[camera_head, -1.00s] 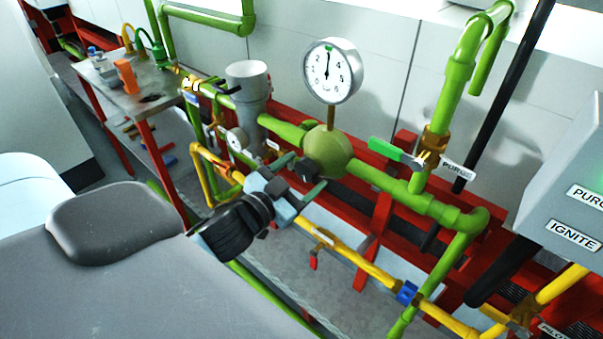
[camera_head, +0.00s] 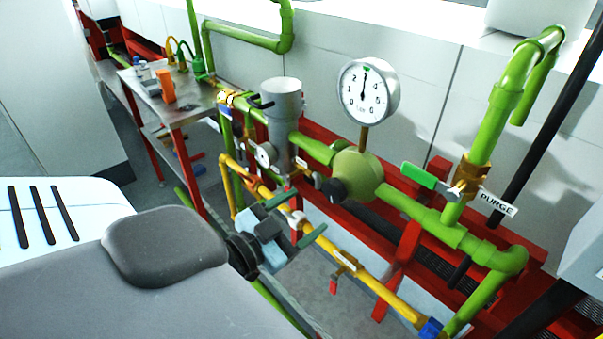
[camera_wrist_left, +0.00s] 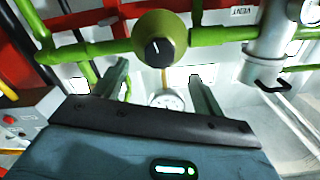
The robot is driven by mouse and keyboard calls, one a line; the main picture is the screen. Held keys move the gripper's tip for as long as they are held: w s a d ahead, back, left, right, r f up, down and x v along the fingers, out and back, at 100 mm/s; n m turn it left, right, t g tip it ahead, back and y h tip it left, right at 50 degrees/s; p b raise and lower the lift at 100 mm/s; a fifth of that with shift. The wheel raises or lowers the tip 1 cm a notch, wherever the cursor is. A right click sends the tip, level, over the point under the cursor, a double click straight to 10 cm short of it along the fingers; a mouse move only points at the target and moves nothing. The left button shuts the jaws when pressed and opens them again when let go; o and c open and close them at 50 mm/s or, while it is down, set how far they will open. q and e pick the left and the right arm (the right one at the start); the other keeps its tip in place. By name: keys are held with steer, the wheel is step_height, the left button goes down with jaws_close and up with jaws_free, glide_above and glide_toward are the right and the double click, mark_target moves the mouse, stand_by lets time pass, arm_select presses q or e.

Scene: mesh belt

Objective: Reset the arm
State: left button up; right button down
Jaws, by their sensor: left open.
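My left gripper (camera_head: 307,210) is open and empty in the head view. It is in front of and below the round green valve body (camera_head: 358,176) with its dark knob (camera_head: 330,187). In the left wrist view, the two fingers (camera_wrist_left: 159,70) stand apart, with the green valve body (camera_wrist_left: 163,37) and its dark knob (camera_wrist_left: 159,48) beyond and between them. A gap shows between the fingers and the knob in the head view. My right gripper is not in view.
A round gauge (camera_head: 368,90) stands above the valve. A green lever (camera_head: 418,175) and PURGE tag (camera_head: 497,203) are right of it. Yellow pipe (camera_head: 372,280) runs below. A grey cylinder (camera_head: 282,110) and metal table (camera_head: 170,102) are to the left.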

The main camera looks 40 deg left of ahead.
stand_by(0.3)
arm_select(q)
steer(key=s+d+f+n+g+p, duration=0.1)
steer(key=s+f+g, duration=0.25)
steer(key=f, duration=0.55)
steer(key=s+d+f+n+g+p, duration=0.15)
steer(key=s+f, duration=0.25)
steer(key=f, duration=0.5)
steer(key=s+d+f+g, duration=0.4)
steer(key=s+d+f, duration=0.3)
steer(key=s+f, duration=0.4)
steer(key=shift+s+d+f+p, duration=0.2)
steer(key=shift+s+d+p, duration=0.2)
steer(key=shift+s, duration=0.65)
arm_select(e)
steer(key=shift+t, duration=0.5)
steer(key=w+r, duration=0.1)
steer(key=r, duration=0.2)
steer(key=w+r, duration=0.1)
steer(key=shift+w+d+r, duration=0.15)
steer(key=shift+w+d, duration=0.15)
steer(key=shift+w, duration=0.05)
arm_select(q)
steer(key=shift+a, duration=0.1)
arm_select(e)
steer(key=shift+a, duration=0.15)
arm_select(q)
steer(key=shift+c, duration=0.3)
